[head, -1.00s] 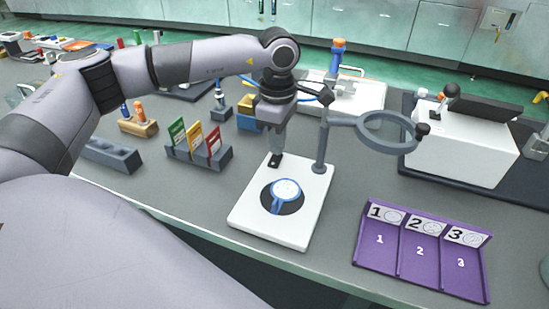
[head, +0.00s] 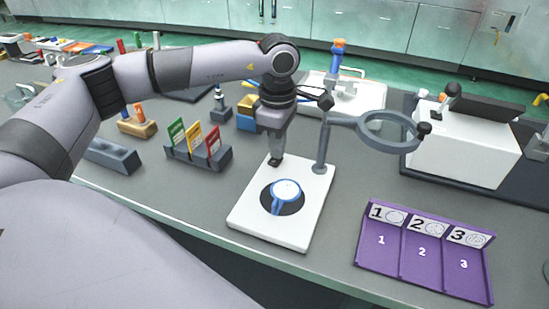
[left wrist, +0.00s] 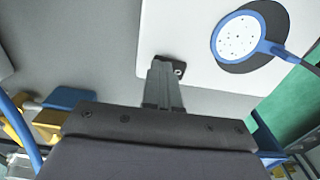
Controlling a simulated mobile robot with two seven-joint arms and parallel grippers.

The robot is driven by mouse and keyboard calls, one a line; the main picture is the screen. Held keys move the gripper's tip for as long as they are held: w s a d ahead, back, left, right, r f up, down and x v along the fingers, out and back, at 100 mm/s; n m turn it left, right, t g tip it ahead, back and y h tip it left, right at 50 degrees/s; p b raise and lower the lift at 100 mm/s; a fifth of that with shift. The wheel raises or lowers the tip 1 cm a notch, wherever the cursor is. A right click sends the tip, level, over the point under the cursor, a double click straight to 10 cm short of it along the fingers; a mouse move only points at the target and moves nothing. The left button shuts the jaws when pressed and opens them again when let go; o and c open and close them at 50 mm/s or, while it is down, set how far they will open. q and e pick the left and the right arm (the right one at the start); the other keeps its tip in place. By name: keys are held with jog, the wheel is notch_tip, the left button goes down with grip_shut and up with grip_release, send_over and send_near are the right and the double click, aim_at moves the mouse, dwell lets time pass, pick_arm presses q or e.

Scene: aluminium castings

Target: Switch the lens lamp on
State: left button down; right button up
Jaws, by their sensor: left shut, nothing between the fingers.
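The lens lamp has a flat white base (head: 248,222), a grey post (head: 321,148) and a round lens ring (head: 389,131) on an arm to the right. My left gripper (head: 276,160) points down at the back left corner of the base, shut and empty. In the left wrist view its fingertips (left wrist: 163,66) are at a small dark switch (left wrist: 179,68) on the base edge. The fingers partly hide the switch, and I cannot tell whether they touch it or whether the lamp is lit. My right gripper is not in view.
A white dotted disc with a blue rim and handle (head: 284,190) lies on the base's black circle. A purple tray numbered 1 to 3 (head: 380,262) is at right. A card rack (head: 197,157) stands left of the base. A white machine (head: 460,150) is behind right.

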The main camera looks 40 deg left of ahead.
pick_arm(q)
notch_tip(320, 180, up, 7)
jog(key=p, duration=0.4)
jog(key=shift+p, duration=0.4)
jog(key=shift+s+f, duration=0.1)
dwell(0.4)
